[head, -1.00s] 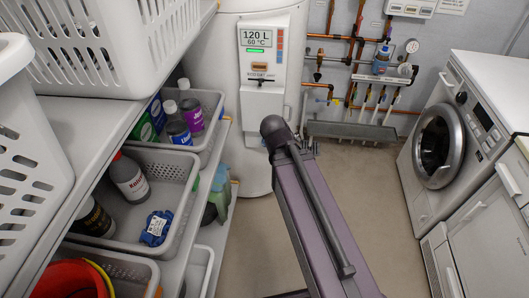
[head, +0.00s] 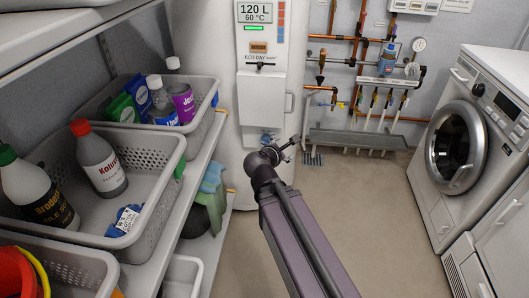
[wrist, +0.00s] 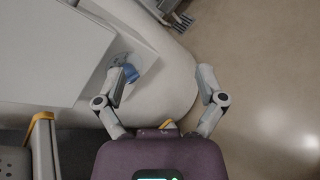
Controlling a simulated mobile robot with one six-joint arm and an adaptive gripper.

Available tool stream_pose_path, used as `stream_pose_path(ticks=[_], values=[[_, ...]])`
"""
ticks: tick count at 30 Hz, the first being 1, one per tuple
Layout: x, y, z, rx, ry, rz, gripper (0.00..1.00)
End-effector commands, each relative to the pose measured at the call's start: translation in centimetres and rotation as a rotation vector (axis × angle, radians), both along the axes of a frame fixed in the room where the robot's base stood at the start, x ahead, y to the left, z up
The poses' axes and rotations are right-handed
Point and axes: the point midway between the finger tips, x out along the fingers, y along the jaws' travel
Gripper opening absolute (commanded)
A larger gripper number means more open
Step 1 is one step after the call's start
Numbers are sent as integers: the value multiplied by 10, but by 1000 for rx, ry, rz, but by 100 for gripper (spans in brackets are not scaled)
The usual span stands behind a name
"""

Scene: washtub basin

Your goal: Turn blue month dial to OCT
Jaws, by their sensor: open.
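A blue rounded knob (wrist: 131,74), which looks like the month dial, sits low on the front of the white boiler (wrist: 168,50) in the wrist view. A small blue patch (head: 266,137) shows at the same place in the head view. No month marks can be read. My gripper (wrist: 168,75) has its two fingers spread wide with nothing between them. Its left fingertip overlaps the knob in the picture; I cannot tell if they touch. The right finger is out over the floor. In the head view my gripper (head: 287,147) is small and dark, in front of the boiler's lower part.
Shelves at left hold grey baskets (head: 165,160) with bottles and a blue tagged item (head: 126,220). Copper pipes (head: 345,60) with a blue-topped part run along the back wall. A washing machine (head: 480,120) stands right. The floor (head: 375,220) between is clear.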

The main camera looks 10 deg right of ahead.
Motion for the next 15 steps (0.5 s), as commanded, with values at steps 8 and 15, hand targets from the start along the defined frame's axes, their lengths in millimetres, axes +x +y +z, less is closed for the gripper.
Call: stream_pose_path(ticks=[8,15], values=[[14,21,-39,-301,40,178,89],[24,44,-65,-572,77,315,89]])
